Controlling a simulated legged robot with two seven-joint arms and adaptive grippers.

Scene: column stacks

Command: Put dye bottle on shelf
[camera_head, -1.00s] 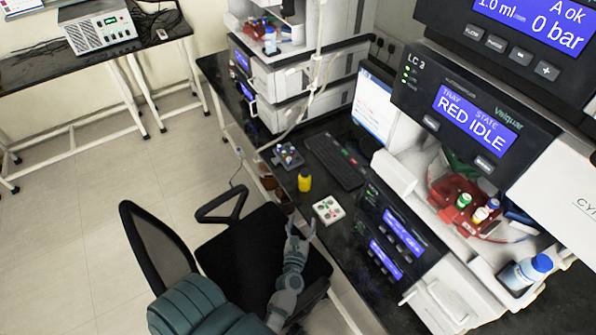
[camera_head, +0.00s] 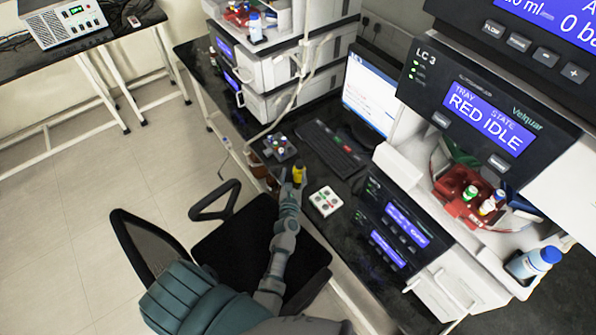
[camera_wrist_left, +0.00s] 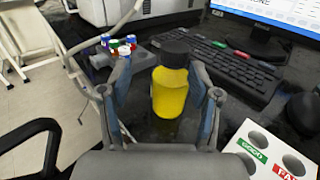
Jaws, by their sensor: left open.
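The dye bottle (camera_head: 299,174) is yellow with a black cap and stands upright on the dark bench. In the left wrist view the bottle (camera_wrist_left: 170,90) stands between the two fingers of my left gripper (camera_wrist_left: 168,105), which is open. In the head view my left gripper (camera_head: 292,182) reaches the bottle from the front. A gap shows between the bottle and the left finger; contact on the right is unclear. A shelf-like ledge with a red tray (camera_head: 462,204) holding small vials is on the machine at right. My right gripper is not in view.
A white holed block (camera_head: 325,201) lies right of the bottle, and a keyboard (camera_head: 333,150) behind it. A grey vial rack (camera_head: 280,148) stands behind left. A monitor (camera_head: 369,95) and a black chair (camera_head: 235,240) are close by. A blue-capped bottle (camera_head: 535,262) stands at right.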

